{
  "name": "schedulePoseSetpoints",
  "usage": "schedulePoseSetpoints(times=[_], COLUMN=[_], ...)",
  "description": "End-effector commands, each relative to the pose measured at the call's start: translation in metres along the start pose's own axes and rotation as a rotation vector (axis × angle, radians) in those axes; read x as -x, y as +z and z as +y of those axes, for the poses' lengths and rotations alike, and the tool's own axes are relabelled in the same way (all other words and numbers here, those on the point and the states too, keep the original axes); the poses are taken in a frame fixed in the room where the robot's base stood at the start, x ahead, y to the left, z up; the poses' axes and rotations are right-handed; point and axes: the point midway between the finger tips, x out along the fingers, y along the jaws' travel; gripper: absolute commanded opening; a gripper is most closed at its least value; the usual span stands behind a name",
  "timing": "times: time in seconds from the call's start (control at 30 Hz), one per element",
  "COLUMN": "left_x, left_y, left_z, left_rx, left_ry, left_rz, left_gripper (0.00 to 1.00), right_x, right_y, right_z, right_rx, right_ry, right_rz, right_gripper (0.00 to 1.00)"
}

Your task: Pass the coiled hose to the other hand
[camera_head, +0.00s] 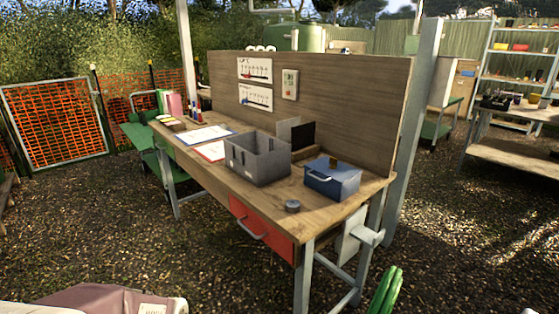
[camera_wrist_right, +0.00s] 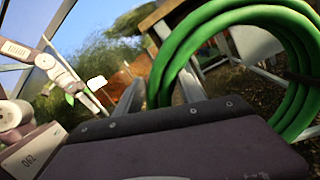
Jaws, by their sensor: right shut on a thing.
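The coiled hose is a bright green bundle of several loops. Part of it (camera_head: 387,290) shows at the bottom edge of the head view, right of the workbench. In the right wrist view the coil (camera_wrist_right: 172,62) fills the upper right as a large ring. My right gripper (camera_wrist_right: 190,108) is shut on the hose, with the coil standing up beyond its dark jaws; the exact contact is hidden. My left arm shows small at the left of the right wrist view, apart from the coil. Its gripper (camera_wrist_right: 92,100) is too small there to tell its jaws.
A wooden workbench (camera_head: 225,183) stands ahead, with a grey crate (camera_head: 258,165), a blue box (camera_head: 331,182) and a small grey round thing (camera_head: 292,206) on it. A grey post (camera_head: 411,140) rises behind its right end. Gravel ground in front is clear.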

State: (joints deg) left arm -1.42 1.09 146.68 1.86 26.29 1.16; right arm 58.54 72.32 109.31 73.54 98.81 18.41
Motion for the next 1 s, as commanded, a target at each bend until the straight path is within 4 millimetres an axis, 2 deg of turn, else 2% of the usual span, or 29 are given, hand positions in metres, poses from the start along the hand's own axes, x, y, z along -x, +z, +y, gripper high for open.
schedulePoseSetpoints(times=[0.1,0.3,0.7,1.0], left_x=[0.0,0.0,0.0,0.019], left_y=[0.0,0.0,0.0,-0.002], left_z=[0.0,0.0,0.0,0.0], left_rx=[0.0,0.0,0.0,0.0], left_ry=[0.0,0.0,0.0,0.0], left_rz=[0.0,0.0,0.0,0.0], left_gripper=[0.36,0.36,0.36,0.36], right_x=[-0.017,-0.036,-0.054,-0.056], right_y=[-0.019,-0.044,-0.07,-0.052], right_z=[0.009,0.023,0.04,0.046], right_rx=[-0.008,-0.014,-0.022,-0.02], right_ry=[0.032,0.068,0.105,0.103], right_rz=[0.011,0.033,0.059,0.057], right_gripper=[0.0,0.0,0.0,0.0])
